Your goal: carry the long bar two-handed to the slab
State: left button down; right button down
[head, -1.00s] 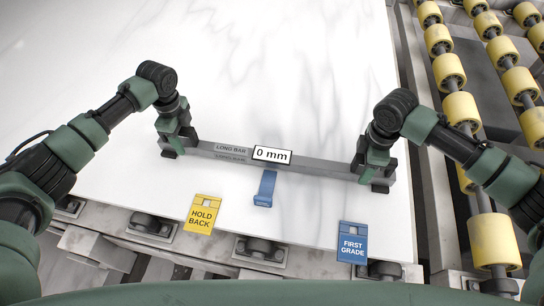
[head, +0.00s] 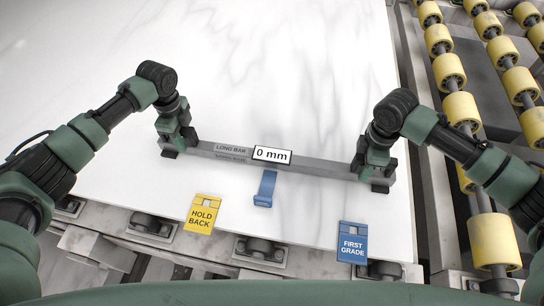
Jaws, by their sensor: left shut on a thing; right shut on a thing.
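The long bar (head: 322,166) is a grey straightedge labelled LONG BAR, with a white display (head: 272,155) reading 0 mm near its middle. It lies along the near part of the white veined slab (head: 290,70) and appears to rest on it. My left gripper (head: 177,145) is shut on the bar's left end. My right gripper (head: 375,168) is shut on its right end. The jaws partly hide both ends of the bar.
A blue clip-like piece (head: 265,188) lies just in front of the bar. A yellow HOLD BACK tag (head: 202,213) and a blue FIRST GRADE tag (head: 352,243) are at the slab's near edge. Yellow rollers (head: 461,107) run along the right. The slab beyond the bar is clear.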

dwell(0.7)
pick_arm(q)
jog(key=shift+w+r, duration=0.2)
jog(key=shift+r, duration=0.05)
pick_arm(e)
jog(key=shift+w+r, duration=0.25)
jog(key=shift+r, duration=0.05)
